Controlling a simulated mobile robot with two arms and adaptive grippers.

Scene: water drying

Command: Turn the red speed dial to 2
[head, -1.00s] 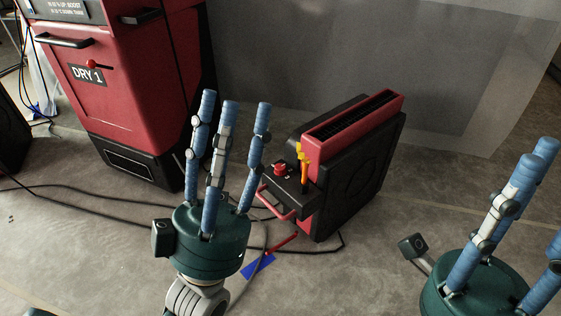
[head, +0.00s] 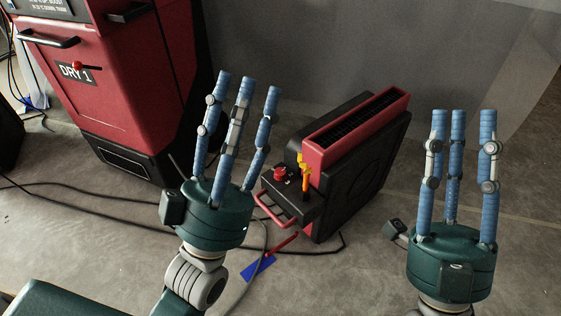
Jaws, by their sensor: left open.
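The red speed dial (head: 280,173) sits on the black control panel (head: 288,201) at the left end of a red and black fan unit (head: 352,165) on the floor. The numbers around the dial are too small to read. An orange-yellow lever (head: 305,172) stands beside the dial. My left gripper (head: 244,86) is open and empty, fingers pointing up, just left of the dial and apart from it in the picture. My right gripper (head: 463,115) holds nothing and stands to the right of the fan unit, its fingers upright and spread.
A large red machine marked DRY 1 (head: 120,85) stands at the upper left. Cables (head: 75,204) run across the floor. A blue piece with a red handle (head: 258,268) lies below the panel. A translucent sheet (head: 300,50) hangs behind.

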